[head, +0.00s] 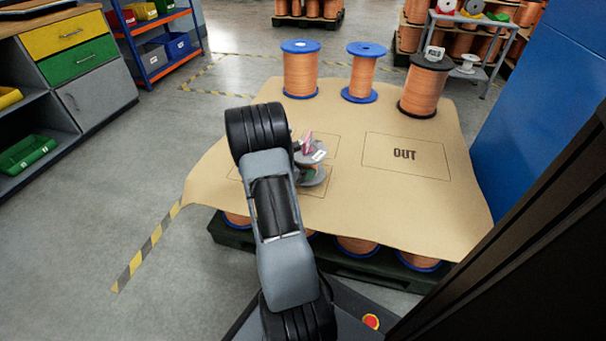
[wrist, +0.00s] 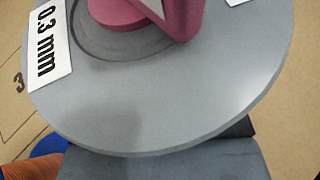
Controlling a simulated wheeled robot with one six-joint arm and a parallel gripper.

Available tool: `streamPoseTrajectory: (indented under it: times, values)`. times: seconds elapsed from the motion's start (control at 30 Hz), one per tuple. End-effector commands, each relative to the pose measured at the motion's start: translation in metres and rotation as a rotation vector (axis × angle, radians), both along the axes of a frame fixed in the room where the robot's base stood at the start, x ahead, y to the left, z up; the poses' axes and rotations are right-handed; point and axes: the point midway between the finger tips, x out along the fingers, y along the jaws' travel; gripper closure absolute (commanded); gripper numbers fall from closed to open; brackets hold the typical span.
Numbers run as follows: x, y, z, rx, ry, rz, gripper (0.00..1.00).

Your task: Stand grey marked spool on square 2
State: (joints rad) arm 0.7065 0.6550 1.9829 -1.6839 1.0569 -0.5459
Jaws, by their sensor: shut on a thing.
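The grey spool (head: 312,172) is at the left part of the brown sheet, just right of my arm. In the wrist view its round grey flange (wrist: 190,105) fills most of the picture, with a white "0.3 mm" label and a pink piece (wrist: 170,15) at its hub. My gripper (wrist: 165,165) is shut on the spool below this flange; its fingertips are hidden. Outlined squares lie around the spool, partly covered by it and my arm. A printed "3" (wrist: 18,83) shows left of the flange. I cannot tell whether the spool touches the sheet.
Three copper-wound spools stand along the sheet's far edge: two blue-flanged (head: 301,72) (head: 361,75) and one black-flanged (head: 424,88) with a white tag. The rectangle marked "OUT" (head: 405,155) is empty. A blue panel (head: 535,100) rises at the right.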

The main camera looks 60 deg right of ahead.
Motion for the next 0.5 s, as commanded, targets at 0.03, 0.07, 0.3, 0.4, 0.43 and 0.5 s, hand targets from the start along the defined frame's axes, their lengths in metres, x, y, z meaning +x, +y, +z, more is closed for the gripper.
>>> streamPoseTrajectory:
  times: [0.03, 0.07, 0.3, 0.4, 0.43, 0.5]
  values:
    - [0.0004, -0.0004, -0.0098, -0.003, 0.001, 0.0, 0.73]
    - [0.0005, -0.0004, -0.0119, -0.003, 0.0, 0.001, 0.73]
    - [0.0006, -0.0005, -0.0116, -0.005, -0.001, 0.001, 0.73]
    - [0.0005, -0.0005, -0.012, -0.004, -0.001, 0.0, 0.73]
    - [0.0005, -0.0005, -0.0126, -0.004, -0.001, 0.0, 0.73]
    - [0.0005, -0.0005, -0.0144, -0.003, 0.0, 0.001, 0.73]
